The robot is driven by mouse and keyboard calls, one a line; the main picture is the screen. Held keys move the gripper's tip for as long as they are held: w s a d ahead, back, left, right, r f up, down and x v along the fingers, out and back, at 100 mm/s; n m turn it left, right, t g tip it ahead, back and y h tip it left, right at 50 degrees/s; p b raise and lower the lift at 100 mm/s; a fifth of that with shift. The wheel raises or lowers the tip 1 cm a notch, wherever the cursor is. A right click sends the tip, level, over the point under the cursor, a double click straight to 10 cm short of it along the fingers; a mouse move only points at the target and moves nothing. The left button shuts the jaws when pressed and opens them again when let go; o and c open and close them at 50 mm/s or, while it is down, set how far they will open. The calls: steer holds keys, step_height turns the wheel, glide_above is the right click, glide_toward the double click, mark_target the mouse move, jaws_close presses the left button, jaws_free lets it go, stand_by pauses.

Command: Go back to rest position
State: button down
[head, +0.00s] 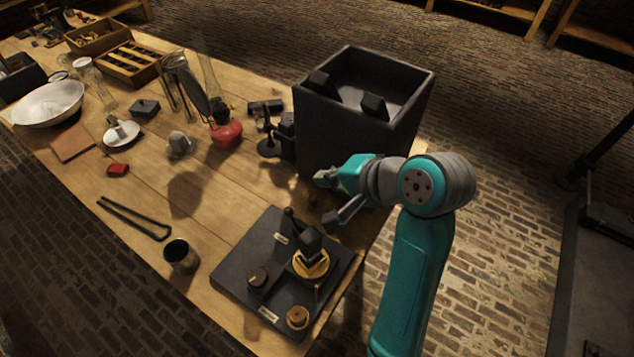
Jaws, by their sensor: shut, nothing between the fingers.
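My gripper (336,218) is at the end of my teal and grey arm, on the right side of the head view. It is shut and empty, and points down and left. It appears above the table's right part, in front of the big black box (330,135) and over the far right of the black board (238,268). No thing is held. The arm hides part of the box's lower right and the table edge behind it.
The board carries a dark block on a yellow round base (311,264) and a brass knob (297,317). A metal cup (181,255), black tongs (134,218) and a red vessel (226,134) stand or lie leftward on the wooden table.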

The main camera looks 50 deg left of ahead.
steer(key=shift+d+r, duration=0.35)
steer(key=shift+r, duration=0.15)
steer(key=w+d+f+m+t, duration=0.3)
steer(key=d+f+t, duration=0.5)
steer(key=d+f, duration=1.1)
steer(key=s+d+f+m+t+h, duration=0.1)
steer(key=s+d+f+t+h, duration=0.2)
steer(key=d, duration=0.4)
steer(key=s+d+f+m+t+h, duration=0.1)
steer(key=s+d+f+h, duration=0.1)
steer(key=s+d+f, duration=0.4)
steer(key=s+d+r+n+t+h, duration=0.1)
steer(key=s+d+r+h, duration=0.1)
steer(key=s+d+r, duration=0.4)
steer(key=s+d+r+n+t+h, duration=0.2)
steer(key=s+d+r, duration=0.4)
steer(key=s, duration=0.7)
steer(key=shift+s+d+t+h, duration=0.15)
steer(key=shift+d+t+h, duration=0.15)
steer(key=shift+d+h, duration=0.45)
